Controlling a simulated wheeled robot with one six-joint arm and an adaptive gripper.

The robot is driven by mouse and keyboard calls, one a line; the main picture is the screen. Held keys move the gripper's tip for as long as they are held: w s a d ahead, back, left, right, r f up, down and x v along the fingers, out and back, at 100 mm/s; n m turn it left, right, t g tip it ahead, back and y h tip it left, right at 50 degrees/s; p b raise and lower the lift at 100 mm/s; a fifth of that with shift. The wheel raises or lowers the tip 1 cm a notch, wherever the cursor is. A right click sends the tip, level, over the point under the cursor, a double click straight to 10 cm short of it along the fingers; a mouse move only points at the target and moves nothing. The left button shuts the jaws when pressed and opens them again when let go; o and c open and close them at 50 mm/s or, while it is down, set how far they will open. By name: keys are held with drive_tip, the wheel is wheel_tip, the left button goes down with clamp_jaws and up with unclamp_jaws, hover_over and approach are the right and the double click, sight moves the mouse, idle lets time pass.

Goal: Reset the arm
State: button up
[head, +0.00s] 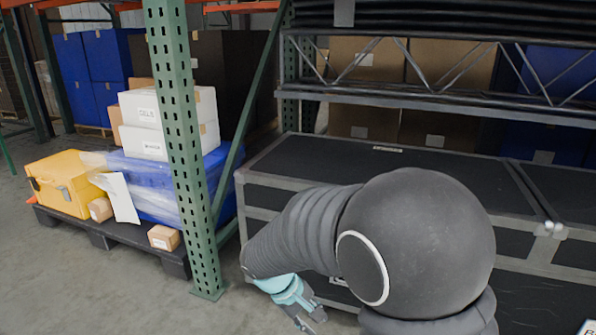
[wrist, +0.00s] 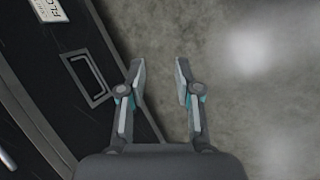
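My arm reaches out across the lower middle of the head view, bent down at its far end. My gripper (head: 305,318) hangs low in front of the black case, near the bottom edge of that view. In the wrist view my gripper (wrist: 161,85) has its two fingers apart, with only bare grey floor between them. It holds nothing. The black case (wrist: 60,70) lies to the left of the fingers in the wrist view, with a recessed handle (wrist: 89,78) near the left finger. I cannot tell whether the finger touches the case.
Large black cases (head: 375,165) with metal edges stand at the right. A green rack post (head: 178,130) rises left of my arm. Behind it, a dark pallet (head: 115,232) bears a yellow case (head: 65,185), a wrapped blue tote (head: 150,190) and boxes. Floor at lower left is clear.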

drive_tip(key=s+d+r+m+t+y+p, duration=0.2)
drive_tip(key=s+d+r, duration=0.4)
drive_tip(key=r, duration=0.5)
drive_tip(key=s+d+r+m+t+y+p, duration=0.2)
drive_tip(key=s+d+r+m+p, duration=0.3)
drive_tip(key=s+r, duration=0.6)
drive_tip(key=shift+s+d+r+m+t+y, duration=0.2)
drive_tip(key=shift+d+r+m+t+y, duration=0.2)
drive_tip(key=shift+d+r+m+y, duration=0.3)
drive_tip(key=shift+d+r, duration=0.1)
